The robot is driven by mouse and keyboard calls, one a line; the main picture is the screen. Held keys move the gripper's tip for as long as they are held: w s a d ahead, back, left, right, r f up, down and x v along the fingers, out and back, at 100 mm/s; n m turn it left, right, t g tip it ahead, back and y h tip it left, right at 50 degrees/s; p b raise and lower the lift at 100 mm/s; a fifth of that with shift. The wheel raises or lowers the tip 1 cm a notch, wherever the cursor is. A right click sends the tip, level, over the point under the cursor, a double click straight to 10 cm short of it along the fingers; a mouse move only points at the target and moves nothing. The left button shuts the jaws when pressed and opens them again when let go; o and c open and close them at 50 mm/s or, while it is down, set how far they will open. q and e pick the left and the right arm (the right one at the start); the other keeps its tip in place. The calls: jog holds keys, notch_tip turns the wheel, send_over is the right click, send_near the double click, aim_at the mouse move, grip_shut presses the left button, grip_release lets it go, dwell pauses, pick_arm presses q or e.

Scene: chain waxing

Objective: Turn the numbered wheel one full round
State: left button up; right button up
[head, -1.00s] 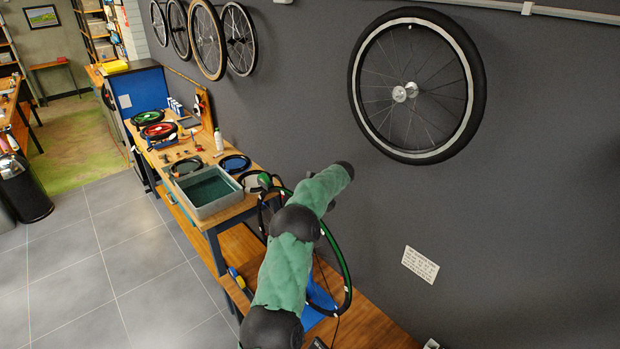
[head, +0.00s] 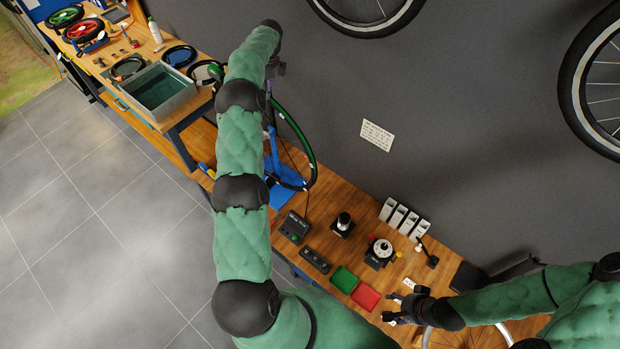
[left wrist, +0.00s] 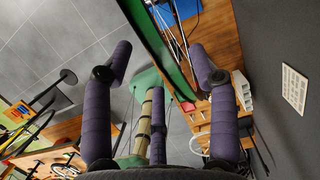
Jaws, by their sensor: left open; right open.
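A small pale round wheel (head: 383,248) on a black base stands on the wooden bench in the head view. It looks like the numbered wheel, but its marks are too small to read. My right gripper (head: 394,308) is open over the bench's near edge, in front of and apart from the wheel. My left arm reaches up the picture. Its gripper is mostly hidden behind the arm in the head view, far up and left of the wheel.
A green tray (head: 344,280) and a red tray (head: 365,297) lie left of my right gripper. A black knobbed device (head: 343,224), a dark box (head: 295,227) and several white bins (head: 398,217) stand around the wheel. A bicycle tyre (head: 296,128) hangs by my left arm.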

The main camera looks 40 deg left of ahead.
pick_arm(q)
jog(key=x, duration=0.5)
jog(key=shift+a+f, duration=0.1)
jog(key=shift+f, duration=0.15)
jog(key=shift+f, duration=0.1)
jog(key=shift+s, duration=0.15)
jog(key=c, duration=1.2)
